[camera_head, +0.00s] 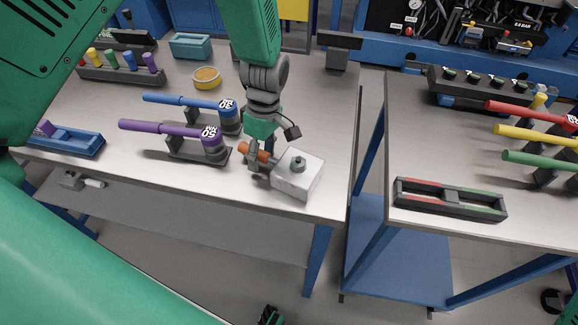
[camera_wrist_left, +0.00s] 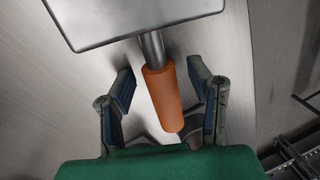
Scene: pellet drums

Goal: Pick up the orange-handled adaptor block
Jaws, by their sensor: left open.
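The adaptor block (camera_head: 297,175) is a pale grey metal block with a dark knob on top. It sits near the front edge of the left table. Its orange handle (camera_head: 254,151) sticks out to the left, partly hidden by my left gripper (camera_head: 272,149). In the left wrist view the block (camera_wrist_left: 130,18) is at the top, and the orange handle (camera_wrist_left: 164,98) points toward the palm. My left gripper's fingers (camera_wrist_left: 160,72) are open, one on each side of the handle, with visible gaps.
A purple-handled tool (camera_head: 165,129) and a blue-handled tool (camera_head: 185,101) stand on holders just left of my gripper. A blue tray (camera_head: 70,143) lies farther left. The right table holds a red-and-green tray (camera_head: 450,200) and several long-handled tools. A gap separates the tables.

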